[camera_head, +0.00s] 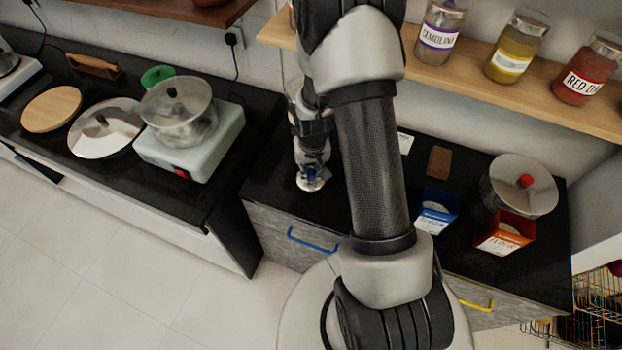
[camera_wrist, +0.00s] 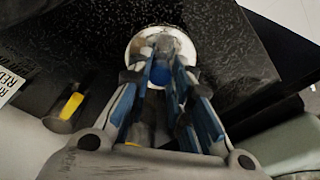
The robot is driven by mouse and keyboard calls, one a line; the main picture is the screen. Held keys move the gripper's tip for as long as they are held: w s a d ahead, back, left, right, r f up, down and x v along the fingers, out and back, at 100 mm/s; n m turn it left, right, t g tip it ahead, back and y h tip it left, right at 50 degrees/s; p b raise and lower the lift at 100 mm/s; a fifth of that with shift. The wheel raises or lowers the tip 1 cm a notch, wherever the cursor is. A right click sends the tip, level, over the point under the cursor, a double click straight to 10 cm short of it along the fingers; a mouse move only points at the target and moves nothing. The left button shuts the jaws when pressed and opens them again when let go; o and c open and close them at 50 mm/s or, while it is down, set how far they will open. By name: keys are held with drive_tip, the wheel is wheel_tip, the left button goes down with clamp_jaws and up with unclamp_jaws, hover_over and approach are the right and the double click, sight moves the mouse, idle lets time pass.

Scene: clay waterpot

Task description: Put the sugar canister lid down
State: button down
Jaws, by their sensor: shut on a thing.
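The lid (camera_wrist: 160,31) is a pale, shiny round disc with a blue knob (camera_wrist: 159,73). My gripper (camera_wrist: 162,62) is shut on the knob in the wrist view, and its fingers cover part of the disc. In the camera_head view my gripper (camera_head: 313,165) points down at the left part of the dark counter (camera_head: 270,185), with the lid (camera_head: 311,183) under its fingertips. The lid is close to the counter top; I cannot tell if it touches. I cannot make out the sugar canister for sure; my arm hides the middle of the counter.
A blue box (camera_head: 437,210), an orange box (camera_head: 505,236), a brown block (camera_head: 439,161) and a pot with a red-knobbed lid (camera_head: 520,186) stand on the right. A stove (camera_head: 192,150) with a pot is on the left counter. A jar shelf (camera_head: 500,88) hangs above.

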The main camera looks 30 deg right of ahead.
sight(311, 174)
drive_tip(key=shift+f+b, duration=0.55)
drive_tip(key=shift+f, duration=1.5)
drive_tip(key=shift+f, duration=0.2)
drive_tip(key=c, duration=1.4)
unclamp_jaws()
drive_tip(key=shift+c, duration=0.2)
drive_tip(key=shift+r, duration=0.1)
